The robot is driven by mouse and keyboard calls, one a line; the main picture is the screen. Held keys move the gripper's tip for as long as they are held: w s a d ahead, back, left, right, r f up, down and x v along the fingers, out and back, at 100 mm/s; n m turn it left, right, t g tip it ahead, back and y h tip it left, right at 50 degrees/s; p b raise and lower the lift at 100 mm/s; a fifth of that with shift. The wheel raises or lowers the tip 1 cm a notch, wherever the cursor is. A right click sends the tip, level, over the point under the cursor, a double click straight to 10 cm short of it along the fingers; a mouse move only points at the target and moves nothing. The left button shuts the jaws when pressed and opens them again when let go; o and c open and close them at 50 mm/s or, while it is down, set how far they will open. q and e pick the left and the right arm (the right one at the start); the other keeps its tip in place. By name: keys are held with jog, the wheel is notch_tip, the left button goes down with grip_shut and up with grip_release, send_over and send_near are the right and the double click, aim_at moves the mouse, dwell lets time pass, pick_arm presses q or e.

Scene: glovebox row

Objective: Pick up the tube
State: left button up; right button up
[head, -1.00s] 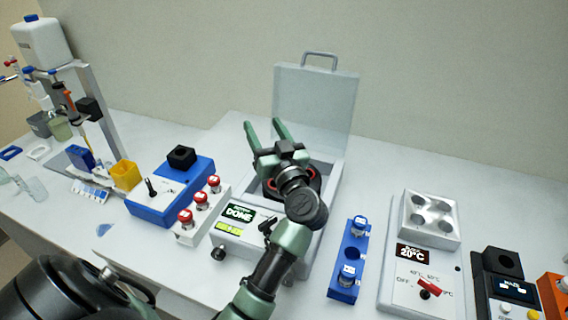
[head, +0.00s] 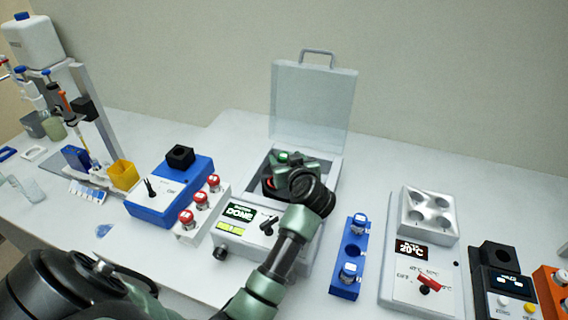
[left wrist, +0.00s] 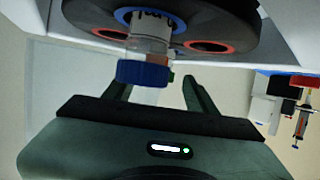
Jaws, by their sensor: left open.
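A clear tube with a blue cap (left wrist: 143,73) stands in a blue-ringed hole of the dark centrifuge rotor (left wrist: 85,18), seen in the left wrist view. My left gripper (left wrist: 163,85) is open, its two green fingers pointing at the tube. The cap lies between the fingertips in the picture, closer to the left one; I cannot tell whether they touch. In the head view my left gripper (head: 286,161) is down in the open centrifuge (head: 240,238), whose display reads DONE. Its hand and wrist hide the tube and most of the rotor there. My right gripper is not in view.
The centrifuge's raised lid (head: 312,105) stands behind the gripper. A blue rack (head: 346,285) with tubes and a heater block (head: 428,215) are to the right. A rack of red-capped tubes (head: 200,200) and a blue device (head: 172,190) are to the left.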

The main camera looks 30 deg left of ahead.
pick_arm(q)
grip_shut()
dwell(0.3)
